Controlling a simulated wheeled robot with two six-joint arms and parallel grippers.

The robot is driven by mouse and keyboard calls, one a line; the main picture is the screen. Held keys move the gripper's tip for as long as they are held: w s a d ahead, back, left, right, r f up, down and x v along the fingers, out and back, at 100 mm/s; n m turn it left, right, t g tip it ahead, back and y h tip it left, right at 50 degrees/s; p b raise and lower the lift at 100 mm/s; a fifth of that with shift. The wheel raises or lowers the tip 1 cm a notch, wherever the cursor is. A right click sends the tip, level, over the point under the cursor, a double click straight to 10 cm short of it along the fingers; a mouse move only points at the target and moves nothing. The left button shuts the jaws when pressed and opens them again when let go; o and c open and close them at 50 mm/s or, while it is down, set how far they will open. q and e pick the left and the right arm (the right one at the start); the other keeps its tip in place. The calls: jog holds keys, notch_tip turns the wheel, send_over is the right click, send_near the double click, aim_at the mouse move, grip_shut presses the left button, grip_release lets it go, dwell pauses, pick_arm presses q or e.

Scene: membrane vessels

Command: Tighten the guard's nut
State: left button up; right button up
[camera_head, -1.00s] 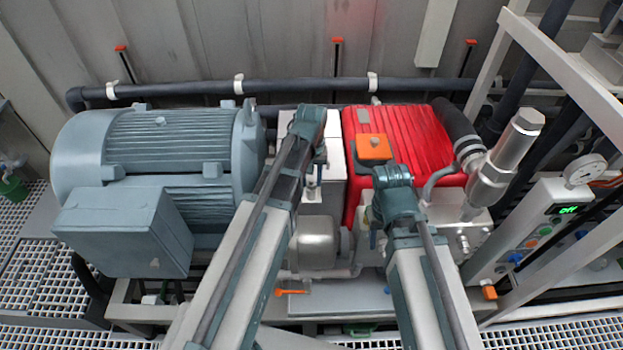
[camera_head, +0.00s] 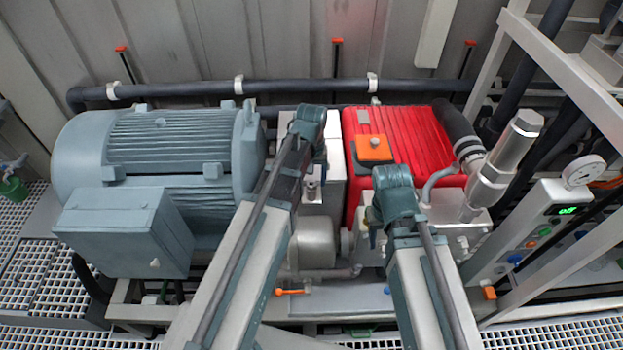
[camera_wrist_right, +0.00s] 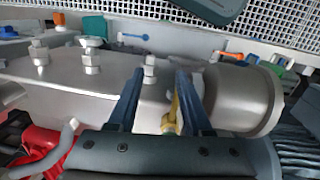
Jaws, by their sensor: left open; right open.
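The grey coupling guard (camera_head: 333,190) stands between the blue-grey motor and the red pump. A small upright metal stud with a nut (camera_head: 312,190) shows on it. My left gripper (camera_head: 319,172) is open, just above and beside that nut; contact cannot be told. My right gripper (camera_wrist_right: 155,105) is open, with dark blue fingers over the edge of the silver pump block (camera_wrist_right: 75,85). A yellow part (camera_wrist_right: 172,110) shows by its right finger. Several hex nuts stand on the block, one of them (camera_wrist_right: 150,68) just beyond the fingers. In the head view my right arm hides much of that area.
The motor (camera_head: 165,170) fills the left and the red pump (camera_head: 405,135) the middle right. A silver cylinder (camera_head: 314,245) sits beside the block. A valve with an orange handle (camera_head: 290,292) is in front. A gauge panel (camera_head: 530,235) and frame bars stand at right.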

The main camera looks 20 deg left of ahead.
aim_at(312, 184)
pick_arm(q)
notch_tip(312, 184, up, 14)
jog(key=p, duration=1.3)
jog(key=shift+f, duration=0.25)
jog(key=shift+s+d, duration=0.1)
jog(key=s+d+m+y, duration=0.1)
jog(key=s+d+m, duration=0.5)
jog(key=s+d, duration=0.4)
jog(key=s, duration=0.4)
jog(key=shift+s+f+m+b, duration=0.25)
jog(key=shift+f+m+b, duration=0.15)
